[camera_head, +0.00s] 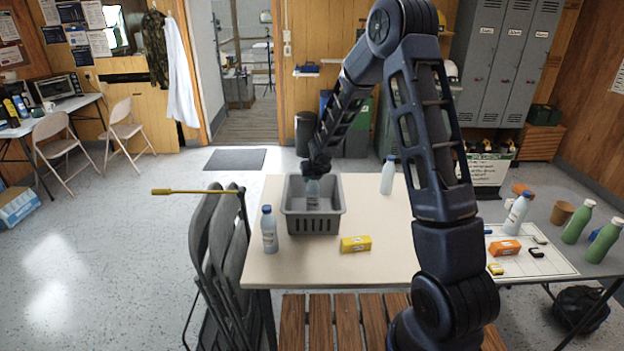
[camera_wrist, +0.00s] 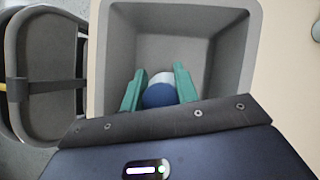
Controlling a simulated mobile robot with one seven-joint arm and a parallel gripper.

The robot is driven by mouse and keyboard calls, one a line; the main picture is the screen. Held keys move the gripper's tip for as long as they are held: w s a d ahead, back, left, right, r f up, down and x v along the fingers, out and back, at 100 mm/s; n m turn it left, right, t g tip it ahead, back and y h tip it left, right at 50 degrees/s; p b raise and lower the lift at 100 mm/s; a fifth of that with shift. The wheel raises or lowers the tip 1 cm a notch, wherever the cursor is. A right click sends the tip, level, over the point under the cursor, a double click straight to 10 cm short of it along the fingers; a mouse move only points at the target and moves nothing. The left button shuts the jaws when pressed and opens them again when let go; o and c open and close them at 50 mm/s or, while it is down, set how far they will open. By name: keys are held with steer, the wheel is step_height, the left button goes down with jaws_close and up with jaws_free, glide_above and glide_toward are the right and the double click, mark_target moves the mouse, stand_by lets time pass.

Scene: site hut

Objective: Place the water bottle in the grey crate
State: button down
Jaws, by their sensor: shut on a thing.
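The grey crate (camera_head: 313,223) stands on the light table in the head view, and its walls frame the wrist view (camera_wrist: 243,50). My gripper (camera_head: 315,172) points down over the crate. Its green fingers (camera_wrist: 158,92) are shut on a water bottle with a blue cap (camera_wrist: 159,96). The held bottle (camera_head: 312,192) is inside the crate's opening, upright as far as I can see. Its base is hidden in the head view, so I cannot tell whether it touches the crate floor.
A blue-capped bottle (camera_head: 269,230) stands left of the crate, and another bottle (camera_head: 388,176) stands to its right. A yellow box (camera_head: 355,244) lies in front. Folded grey chairs (camera_head: 213,240) lean at the table's left edge. A side table at right holds several bottles and small boxes.

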steer(key=shift+f, duration=0.25)
steer(key=c, duration=1.1)
jaws_free()
steer(key=shift+o, duration=0.2)
steer(key=shift+v, duration=2.4)
steer(key=v, duration=0.7)
steer(key=shift+s+r, duration=0.1)
steer(key=shift+r, duration=0.1)
